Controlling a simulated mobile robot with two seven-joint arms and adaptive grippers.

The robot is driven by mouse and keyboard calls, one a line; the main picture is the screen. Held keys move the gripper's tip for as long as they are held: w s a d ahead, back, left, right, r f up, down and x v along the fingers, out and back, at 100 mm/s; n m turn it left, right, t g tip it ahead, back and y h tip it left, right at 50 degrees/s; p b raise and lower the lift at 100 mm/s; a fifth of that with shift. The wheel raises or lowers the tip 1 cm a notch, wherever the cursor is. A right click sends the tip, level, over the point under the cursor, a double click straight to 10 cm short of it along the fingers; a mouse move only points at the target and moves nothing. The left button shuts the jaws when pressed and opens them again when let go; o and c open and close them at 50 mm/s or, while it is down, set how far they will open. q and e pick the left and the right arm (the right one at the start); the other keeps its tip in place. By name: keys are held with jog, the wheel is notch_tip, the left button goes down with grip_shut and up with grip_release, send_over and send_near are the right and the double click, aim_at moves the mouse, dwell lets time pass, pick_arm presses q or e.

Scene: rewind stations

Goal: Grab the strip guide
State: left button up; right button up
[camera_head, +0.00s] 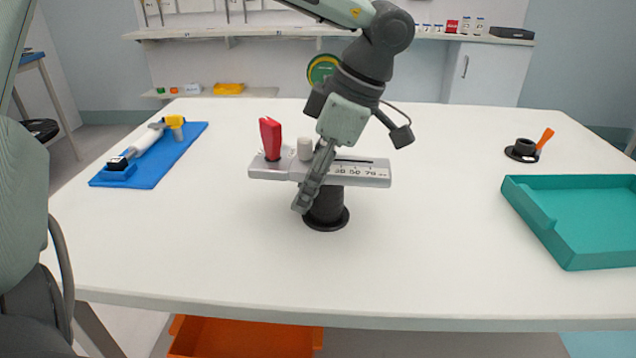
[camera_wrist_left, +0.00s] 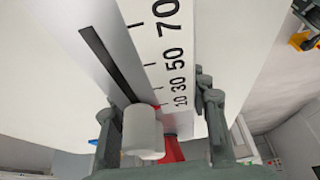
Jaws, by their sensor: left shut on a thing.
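The strip guide (camera_head: 360,174) is a light grey bar with a printed scale, a dark slot, a red lever (camera_head: 270,138) and a white knob (camera_head: 305,148). It sits level on a black post with a round foot (camera_head: 326,222) in the middle of the table. My left gripper (camera_head: 307,200) comes down from above and is shut on the bar near the knob, hiding part of it. In the left wrist view the two fingers lie on either side of the guide (camera_wrist_left: 150,55), with the white knob (camera_wrist_left: 142,130) between them. My right gripper is not in view.
A blue mat (camera_head: 180,152) with a white-and-yellow tool lies at the left. A teal tray (camera_head: 570,258) is at the right, with a black round piece with an orange lever (camera_head: 523,150) behind it. An orange bin (camera_head: 240,338) is below the table. The front of the table (camera_head: 420,270) is clear.

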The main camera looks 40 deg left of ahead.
pick_arm(q)
grip_shut()
jog(key=shift+r, duration=0.1)
